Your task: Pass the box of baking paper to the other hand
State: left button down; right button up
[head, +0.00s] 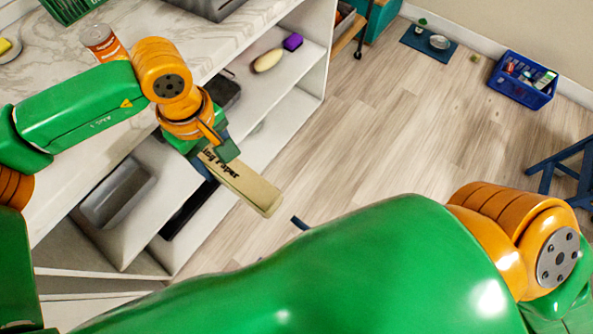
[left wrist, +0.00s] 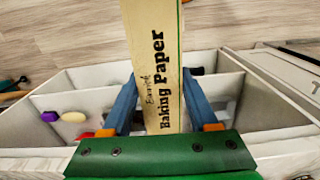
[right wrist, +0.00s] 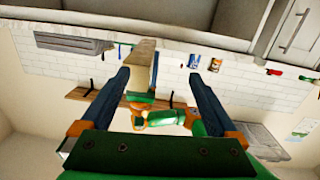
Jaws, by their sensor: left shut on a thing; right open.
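The box of baking paper (head: 245,188) is long, beige and printed with dark letters. My left gripper (head: 214,152) is shut on it near one end and holds it in the air in front of the shelving. In the left wrist view the box (left wrist: 152,45) runs up between the two blue fingers. My right gripper (right wrist: 159,74) is open in the right wrist view, with the box (right wrist: 144,62) beyond its fingertips, nearer the left finger. In the head view my right arm hides most of that gripper; only a dark blue tip shows past the green link.
The marble counter (head: 150,25) bears an orange can (head: 103,43). White shelves below hold a grey bin (head: 115,192), a purple item (head: 292,42) and a beige oval item (head: 267,61). A blue crate (head: 524,80) stands on the floor. The middle floor is clear.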

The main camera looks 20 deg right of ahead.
jog(key=m+t+h, duration=0.1)
jog(key=m, duration=0.1)
send_near(254, 189)
pick_arm(q)
jog(key=shift+d, duration=0.1)
pick_arm(e)
jog(key=x, duration=0.9)
jog(key=shift+s+a+f, duration=0.15)
jog(key=shift+a+f, duration=0.2)
pick_arm(q)
jog(key=shift+s+d, duration=0.25)
pick_arm(e)
jog(key=shift+w, duration=0.4)
pick_arm(q)
jog(key=shift+s+d+r, duration=0.2)
jog(key=shift+s+d, duration=0.15)
jog(key=shift+s, duration=0.05)
pick_arm(e)
jog(key=shift+d+r, duration=0.15)
pick_arm(q)
jog(key=shift+d, duration=0.2)
pick_arm(e)
jog(key=shift+w, duration=0.15)
jog(key=shift+c, duration=0.2)
